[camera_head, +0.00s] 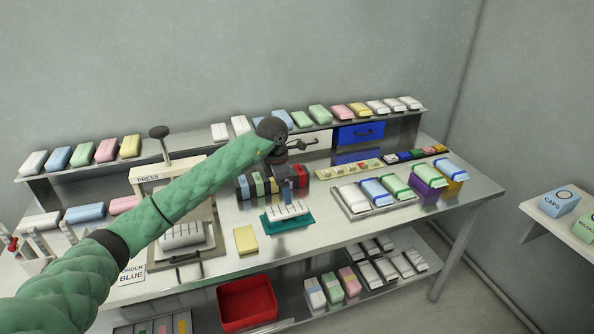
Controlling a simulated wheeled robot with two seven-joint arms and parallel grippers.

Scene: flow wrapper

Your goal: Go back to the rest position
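My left arm, in a green quilted sleeve, reaches from the lower left over the bench in the head view. Its dark wrist is above the middle of the bench, and my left gripper (287,187) appears to point down there, small and partly hidden. I cannot tell whether its fingers are open or shut, or whether they hold anything. Below it, a white ribbed block sits on a teal tray (272,222). A row of dark blocks with coloured bands (258,186) stands close behind the gripper. My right gripper is not in view.
The metal bench (330,232) carries a press (160,172), a yellow block (245,240), a tray of packs (345,209) and purple and gold boxes. A raised shelf with packs and a blue drawer (360,133) runs behind. A red bin (246,302) is below. A side shelf stands right.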

